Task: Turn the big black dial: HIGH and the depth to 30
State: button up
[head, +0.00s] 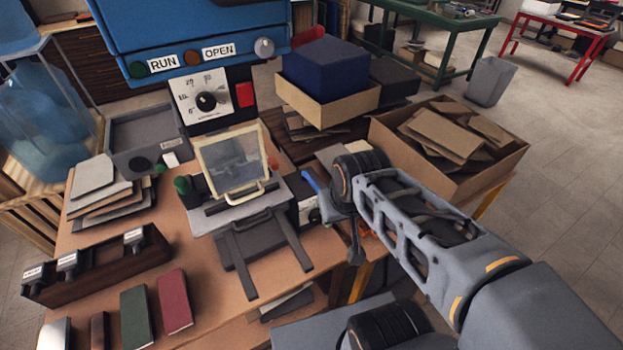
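A round black dial (206,101) sits on a white scale plate (188,92) under the blue machine head. The plate has numbers around the dial; some are too small to read surely, and so is the dial's pointer. A second, smaller dial plate (313,214) shows on the right side of the press, partly hidden by my arm; its marks are unreadable. My gripper (352,240) is at the end of my arm, just right of that smaller plate and apart from the big dial. Its fingers are mostly hidden, and I see nothing held.
A tilted clear guard (232,160) with a handle stands over the press. A red switch (245,95) is right of the dial. Green knob (183,186), blue lever (311,181), stamp rack (100,268), coloured books (174,302) and a cardboard box (490,170) surround it.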

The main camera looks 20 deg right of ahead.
aim_at(314, 218)
jog(key=k, duration=0.8)
jog(key=u, duration=1.1)
jog(key=i, duration=0.3)
jog(key=z, duration=0.4)
